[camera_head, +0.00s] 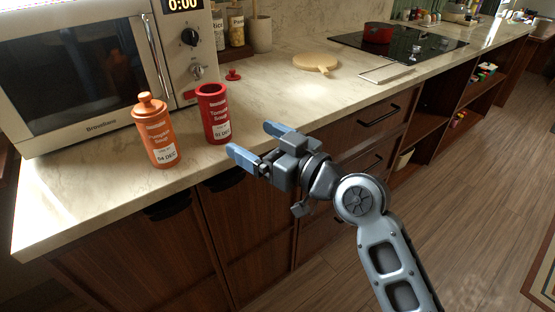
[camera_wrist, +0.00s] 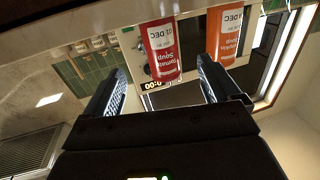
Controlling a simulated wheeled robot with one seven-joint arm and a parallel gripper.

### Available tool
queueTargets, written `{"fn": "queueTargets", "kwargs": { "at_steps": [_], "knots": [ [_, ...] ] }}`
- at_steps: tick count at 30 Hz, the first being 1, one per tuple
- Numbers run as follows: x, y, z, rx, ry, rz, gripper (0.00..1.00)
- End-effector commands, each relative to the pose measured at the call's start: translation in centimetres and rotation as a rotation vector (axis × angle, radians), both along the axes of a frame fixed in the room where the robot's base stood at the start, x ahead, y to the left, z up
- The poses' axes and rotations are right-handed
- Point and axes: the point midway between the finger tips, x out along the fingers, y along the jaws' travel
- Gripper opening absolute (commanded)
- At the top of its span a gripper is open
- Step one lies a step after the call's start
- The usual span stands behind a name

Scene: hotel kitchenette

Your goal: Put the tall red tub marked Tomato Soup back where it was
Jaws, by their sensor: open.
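The tall red tub marked Tomato Soup (camera_head: 214,112) stands upright and open-topped on the counter in front of the microwave. A red lid with a knob (camera_head: 233,75) lies on the counter behind it. In the wrist view the red tub (camera_wrist: 161,50) appears upside down, ahead and between the finger directions. An orange tub with its lid on (camera_head: 155,130) stands to its left; it also shows in the wrist view (camera_wrist: 230,38). My gripper (camera_head: 258,143) is open and empty, to the right of the red tub and apart from it, near the counter's front edge.
A microwave (camera_head: 90,75) stands behind the tubs. Jars (camera_head: 236,33) and a utensil crock (camera_head: 260,35) are at the back. A round wooden board (camera_head: 315,62), a hob (camera_head: 405,45) and a red pot (camera_head: 378,32) lie further right. The counter between is clear.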

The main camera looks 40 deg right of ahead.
Motion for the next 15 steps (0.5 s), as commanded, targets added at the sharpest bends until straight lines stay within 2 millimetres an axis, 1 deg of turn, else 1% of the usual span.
{"fn": "queueTargets", "kwargs": {
  "at_steps": [7,9,11,14,15],
  "knots": [
    [-0.2,0.0,-0.1,0.001,0.001,-0.001,0.90],
    [-0.5,0.0,-0.6,0.003,0.009,-0.008,0.90],
    [-1.3,0.0,-1.5,0.008,0.024,-0.020,0.90],
    [-3.8,0.1,-3.9,0.017,0.063,-0.059,0.90],
    [-5.1,0.2,-5.1,0.023,0.083,-0.079,0.90]
  ]
}}
